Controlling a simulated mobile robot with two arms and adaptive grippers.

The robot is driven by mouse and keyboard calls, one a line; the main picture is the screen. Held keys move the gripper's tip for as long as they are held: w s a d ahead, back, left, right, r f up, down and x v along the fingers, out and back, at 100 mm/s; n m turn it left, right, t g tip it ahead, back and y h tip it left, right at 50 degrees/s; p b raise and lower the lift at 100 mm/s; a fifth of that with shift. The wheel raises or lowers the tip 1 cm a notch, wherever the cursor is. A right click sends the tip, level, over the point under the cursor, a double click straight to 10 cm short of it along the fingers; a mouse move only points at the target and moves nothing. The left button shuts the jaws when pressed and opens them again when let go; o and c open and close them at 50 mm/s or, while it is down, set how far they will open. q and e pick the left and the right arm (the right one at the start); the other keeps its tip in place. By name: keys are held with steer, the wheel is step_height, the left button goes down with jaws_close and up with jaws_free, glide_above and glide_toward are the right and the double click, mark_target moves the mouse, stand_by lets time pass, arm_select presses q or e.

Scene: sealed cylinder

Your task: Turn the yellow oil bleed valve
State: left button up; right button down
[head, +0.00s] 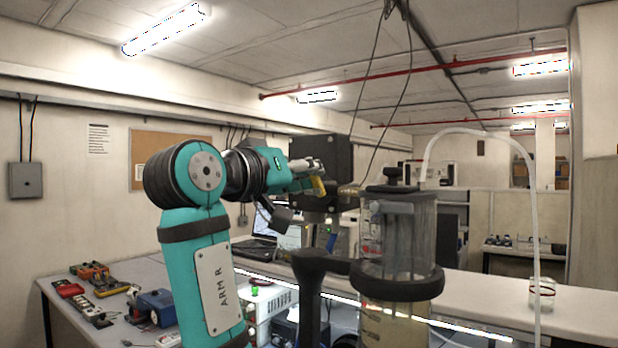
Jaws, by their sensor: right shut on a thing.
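The yellow oil bleed valve (319,187) shows as a small yellow piece at the left side of a black block (318,155). My right gripper (314,176) reaches it from the left, on the teal arm marked ARM R. Its fingers are shut on the yellow valve and partly cover it. The sealed cylinder (398,235) stands upright to the right of the block, clear-walled, with a dark ring around it. The turn angle of the valve is too small to tell. My left gripper is not in view.
A black stand (308,270) with a ring holds the cylinder. A white hose (533,200) arches from behind the cylinder down to a glass beaker (542,296) on the right. Tools and a blue device (155,305) lie on the left bench. Two dark cables hang from the ceiling above the block.

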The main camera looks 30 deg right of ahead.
steer(key=shift+w+a+f+n+b, duration=0.1)
steer(key=shift+w+f+n+b, duration=0.35)
steer(key=shift+n, duration=1.7)
steer(key=shift+w+a+f+n+b, duration=0.1)
steer(key=shift+f+n+b, duration=0.55)
steer(key=shift+n, duration=1.55)
steer(key=shift+w+a+f+n+b, duration=0.1)
steer(key=shift+w+f+n+b, duration=0.45)
steer(key=shift+n, duration=1.6)
steer(key=shift+s+r+b, duration=0.25)
steer(key=shift+b, duration=0.05)
steer(key=c, duration=1.3)
jaws_free()
steer(key=shift+d+f, duration=0.1)
steer(key=v, duration=1.2)
